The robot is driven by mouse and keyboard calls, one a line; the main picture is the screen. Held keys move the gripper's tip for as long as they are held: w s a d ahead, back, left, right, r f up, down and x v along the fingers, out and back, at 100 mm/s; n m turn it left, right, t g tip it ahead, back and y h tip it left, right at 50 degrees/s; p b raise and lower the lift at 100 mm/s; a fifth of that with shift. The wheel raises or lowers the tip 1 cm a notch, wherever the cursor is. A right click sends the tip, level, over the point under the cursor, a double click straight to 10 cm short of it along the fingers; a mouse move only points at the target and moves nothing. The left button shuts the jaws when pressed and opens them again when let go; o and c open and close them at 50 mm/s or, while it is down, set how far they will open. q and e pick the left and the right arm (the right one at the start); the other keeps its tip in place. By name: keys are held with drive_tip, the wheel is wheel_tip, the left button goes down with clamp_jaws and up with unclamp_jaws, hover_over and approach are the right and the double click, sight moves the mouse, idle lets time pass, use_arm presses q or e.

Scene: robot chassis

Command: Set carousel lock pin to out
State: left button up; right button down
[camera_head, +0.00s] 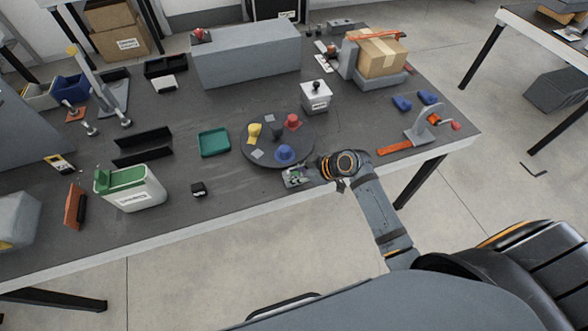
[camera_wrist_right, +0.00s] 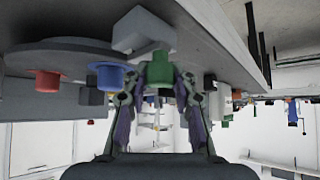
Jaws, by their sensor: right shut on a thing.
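The carousel (camera_head: 302,146) is a dark round disc on the bench, also visible along the left of the upside-down right wrist view (camera_wrist_right: 40,56). Beside its front edge is a light grey block (camera_wrist_right: 144,30) with a green knob (camera_wrist_right: 160,72), which I take for the lock pin. My right gripper (camera_wrist_right: 160,82) has its fingers on both sides of the green knob and is shut on it. In the head view the right gripper (camera_head: 300,175) is at the bench's front edge, partly hiding block and knob. How far the pin is out cannot be told. My left gripper is not in view.
On the carousel stand yellow (camera_head: 254,132), red (camera_head: 292,121) and blue (camera_head: 284,153) pieces. A white box with a black knob (camera_head: 316,97) stands behind it. A green tray (camera_head: 214,142) lies to the left. An orange-handled tool (camera_head: 396,147) lies right of the arm. The bench front left of the gripper is mostly free.

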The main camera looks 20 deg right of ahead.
drive_tip(key=shift+s+r, duration=0.1)
drive_tip(key=shift+s, duration=0.45)
drive_tip(key=c, duration=1.1)
unclamp_jaws()
drive_tip(key=shift+s, duration=0.1)
drive_tip(key=shift+o, duration=0.2)
drive_tip(key=shift+d+r, duration=0.1)
drive_tip(key=shift+d, duration=0.1)
drive_tip(key=v, duration=1.1)
drive_tip(key=shift+r, duration=0.3)
drive_tip(key=shift+s+d, duration=0.1)
